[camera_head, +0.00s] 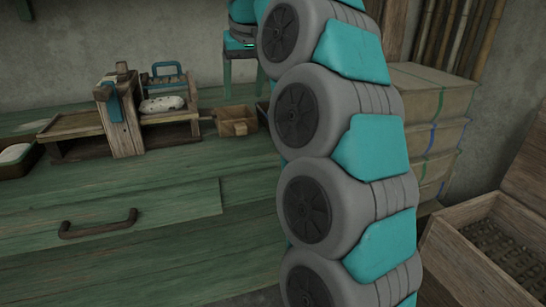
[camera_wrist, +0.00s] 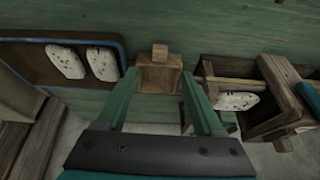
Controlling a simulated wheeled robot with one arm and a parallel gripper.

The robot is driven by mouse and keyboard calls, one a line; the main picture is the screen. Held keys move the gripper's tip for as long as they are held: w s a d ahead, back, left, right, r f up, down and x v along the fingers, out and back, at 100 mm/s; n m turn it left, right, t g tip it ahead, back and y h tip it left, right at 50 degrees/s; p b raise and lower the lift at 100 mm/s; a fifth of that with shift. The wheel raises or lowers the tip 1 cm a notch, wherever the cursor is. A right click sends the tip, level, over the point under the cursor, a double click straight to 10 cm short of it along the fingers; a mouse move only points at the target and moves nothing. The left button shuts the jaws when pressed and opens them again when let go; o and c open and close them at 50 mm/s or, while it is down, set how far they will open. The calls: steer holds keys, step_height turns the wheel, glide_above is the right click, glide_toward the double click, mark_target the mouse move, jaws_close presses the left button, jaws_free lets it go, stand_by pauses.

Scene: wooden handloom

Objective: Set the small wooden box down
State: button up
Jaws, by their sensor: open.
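The small wooden box (camera_head: 236,121) rests upright on the green workbench (camera_head: 190,180), right of the wooden loom; a small knob shows on its near side. It also shows in the wrist view (camera_wrist: 158,76), between the finger ends as seen from there. My gripper (camera_head: 243,90) is open and empty, its green fingers pointing down behind and above the box. In the wrist view my gripper (camera_wrist: 158,80) has one finger on each side of the box. The fingers look apart from the box; the exact gap is hard to tell. My arm hides part of the bench to the right.
The wooden loom (camera_head: 120,125) with a white speckled piece stands left of the box. A blue-rimmed tray (camera_wrist: 30,48) with two white pieces lies on the box's other side. A drawer handle (camera_head: 97,224) marks the bench front. Stacked boxes (camera_head: 432,100) and an open crate (camera_head: 470,270) stand right.

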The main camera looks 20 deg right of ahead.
steer(key=s+f+g, duration=0.3)
steer(key=s+f, duration=1.3)
steer(key=s, duration=0.3)
steer(key=s+f+g, duration=0.3)
steer(key=s+f, duration=1.3)
steer(key=s, duration=0.4)
steer(key=shift+c, duration=0.3)
